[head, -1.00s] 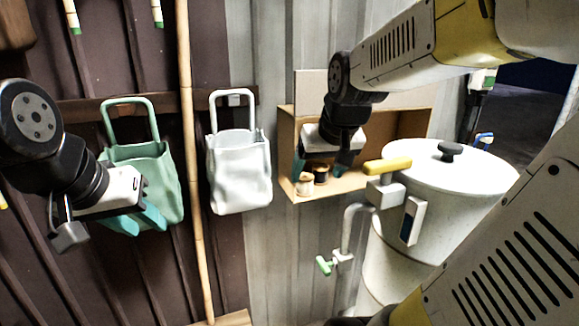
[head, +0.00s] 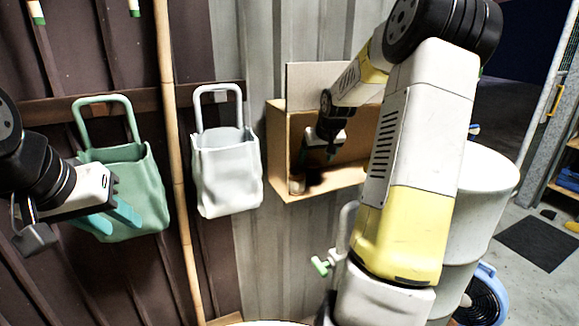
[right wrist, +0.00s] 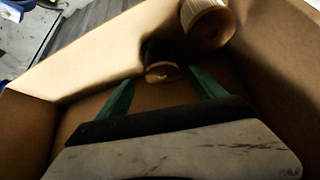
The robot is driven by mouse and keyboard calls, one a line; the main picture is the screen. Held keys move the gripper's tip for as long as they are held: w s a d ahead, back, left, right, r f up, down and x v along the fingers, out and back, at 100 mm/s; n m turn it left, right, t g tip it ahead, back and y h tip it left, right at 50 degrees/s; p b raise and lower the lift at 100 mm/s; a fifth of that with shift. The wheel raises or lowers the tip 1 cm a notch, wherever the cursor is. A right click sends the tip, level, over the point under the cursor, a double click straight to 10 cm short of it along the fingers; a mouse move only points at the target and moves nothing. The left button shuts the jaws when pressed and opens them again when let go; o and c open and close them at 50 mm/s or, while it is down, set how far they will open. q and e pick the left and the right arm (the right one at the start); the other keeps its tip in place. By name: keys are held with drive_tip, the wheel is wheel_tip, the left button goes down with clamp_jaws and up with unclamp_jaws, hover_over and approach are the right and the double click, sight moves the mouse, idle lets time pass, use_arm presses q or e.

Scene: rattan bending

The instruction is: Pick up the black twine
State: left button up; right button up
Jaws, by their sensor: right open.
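The black twine (right wrist: 162,70) is a dark spool with a tan end disc, inside the cardboard box in the right wrist view. It is in shadow, and its outline is hard to make out. My right gripper (right wrist: 161,86) is open, with one green finger to either side of the spool's near end and nothing visibly gripped. In the head view my right gripper (head: 328,152) reaches into the box, and the twine is a dark patch there. My left gripper (head: 110,218) is open and empty in front of the green bag.
A pale twine spool (right wrist: 205,20) stands close beside the black one. The box (head: 283,150) has walls around the gripper. A green bag (head: 140,185) and a white bag (head: 228,178) hang to the left. A white drum (head: 490,185) stands at right, partly behind my arm.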

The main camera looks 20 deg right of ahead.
sight(313, 164)
drive_tip(key=shift+w+d+f, duration=0.35)
drive_tip(key=shift+d+f, duration=0.4)
drive_tip(key=shift+f, duration=0.1)
drive_tip(key=x, duration=0.4)
drive_tip(key=shift+w+a+f, duration=0.1)
drive_tip(key=shift+w+f, duration=0.1)
drive_tip(key=shift+w, duration=0.1)
drive_tip(key=shift+w+a+f, duration=0.1)
drive_tip(key=shift+w+f, duration=0.1)
drive_tip(key=shift+a, duration=0.1)
drive_tip(key=shift+a, duration=0.1)
drive_tip(key=shift+c, duration=0.2)
drive_tip(key=shift+s+a, duration=0.1)
drive_tip(key=shift+a, duration=0.2)
drive_tip(key=c, duration=1.5)
